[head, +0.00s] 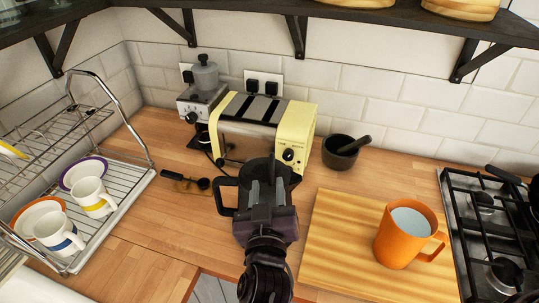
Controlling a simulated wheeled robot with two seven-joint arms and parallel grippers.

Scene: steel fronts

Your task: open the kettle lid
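A dark kettle stands on the wooden counter in the middle of the head view, just in front of the yellow toaster. Its black handle (226,196) sticks out to the left. Most of its body and its lid are hidden behind my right gripper (268,180), so I cannot tell how the lid stands. My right gripper reaches in from the bottom and is over or against the kettle; contact is unclear. Its fingers blend with the dark kettle, so their opening is unclear. My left gripper is not in view.
A yellow toaster (238,136) and a coffee grinder (204,90) stand behind. A mortar (340,153) is at the back right. An orange mug (402,240) stands on a cutting board (335,235), beside the gas stove (480,215). A dish rack (135,178) with cups is left.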

